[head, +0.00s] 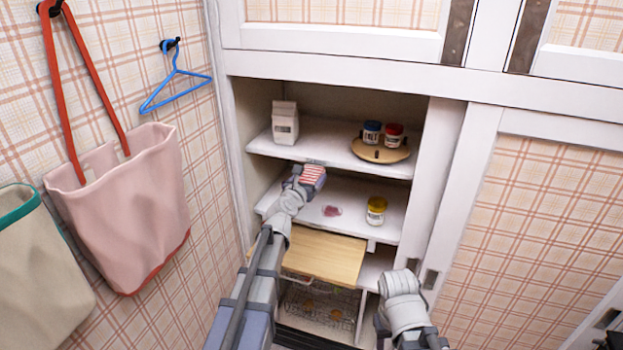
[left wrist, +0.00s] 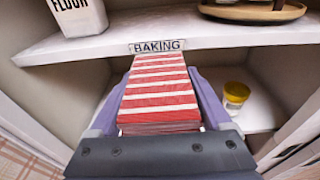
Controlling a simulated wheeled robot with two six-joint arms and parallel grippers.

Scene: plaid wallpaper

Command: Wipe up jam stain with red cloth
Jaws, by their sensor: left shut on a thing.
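The red cloth (head: 314,174) is a folded, red-and-white striped pad. My left gripper (head: 303,180) is shut on it, and the cloth (left wrist: 160,95) shows between its fingers in the left wrist view. The pink-red jam stain (head: 332,210) lies on the middle shelf (head: 350,190), below and to the right of the cloth. The cloth appears held above this shelf, apart from the stain. The stain does not show in the left wrist view. My right arm's end (head: 402,290) is low in front of the cupboard; its fingers cannot be made out clearly.
A yellow-lidded jar (head: 376,210) stands right of the stain. The upper shelf (head: 325,150) is close above my left gripper, with a BAKING label (left wrist: 157,46) on its edge. It bears a flour carton (head: 285,122) and a wooden turntable (head: 378,154) with two jars.

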